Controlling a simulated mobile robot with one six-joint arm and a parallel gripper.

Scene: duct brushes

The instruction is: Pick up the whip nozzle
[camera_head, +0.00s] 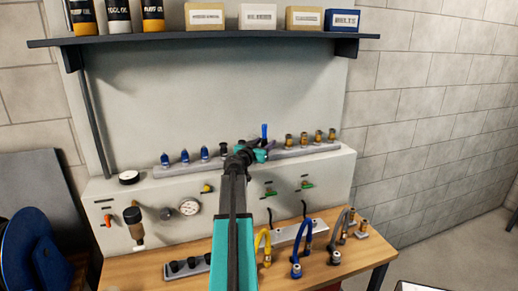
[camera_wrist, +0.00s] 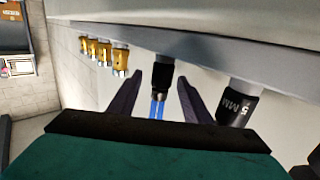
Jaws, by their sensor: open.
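The whip nozzle, which I take to be the black piece with blue strands (camera_wrist: 157,106), stands on the grey rail (camera_head: 168,173). In the head view its blue strands (camera_head: 264,130) rise just beyond the end of my arm. My gripper (camera_wrist: 157,88) is open, with one dark finger on each side of the nozzle in the wrist view. I see gaps between the fingers and the nozzle, and no clear contact. In the head view my arm hides the nozzle's lower part.
Brass fittings (camera_head: 304,140) stand to the right of the nozzle on the rail. Blue-tipped pieces (camera_head: 185,156) stand further left. A shelf (camera_head: 210,38) with bottles and boxes hangs above.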

